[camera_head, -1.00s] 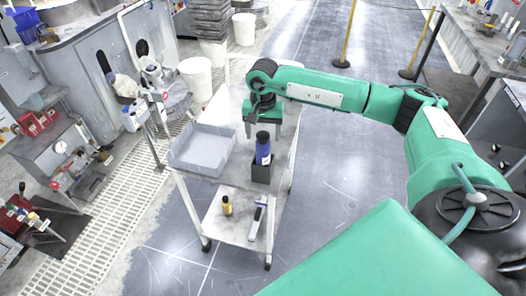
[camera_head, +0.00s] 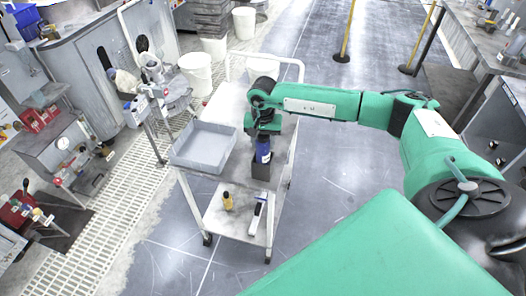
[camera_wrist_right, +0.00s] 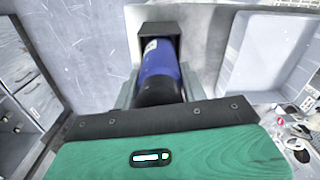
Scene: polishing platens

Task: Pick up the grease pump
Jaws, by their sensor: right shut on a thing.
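The grease pump, which I take to be the blue cylinder (camera_head: 263,152) with a black top, stands upright in a black square holder (camera_head: 260,171) at the front of the cart's upper shelf. My right gripper (camera_head: 263,136) comes down over its top and is shut on it. In the right wrist view, the blue cylinder (camera_wrist_right: 160,62) lies between the gripper's fingers (camera_wrist_right: 160,93), with its lower end still inside the black holder (camera_wrist_right: 160,29). The fingertips are partly hidden. My left gripper is not in view.
A grey open tray (camera_head: 187,158) stands on the cart (camera_head: 232,103) left of the holder. A yellow-and-black bottle (camera_head: 227,201) and a white-and-black tool (camera_head: 256,216) are on the lower shelf. The floor right of the cart is clear.

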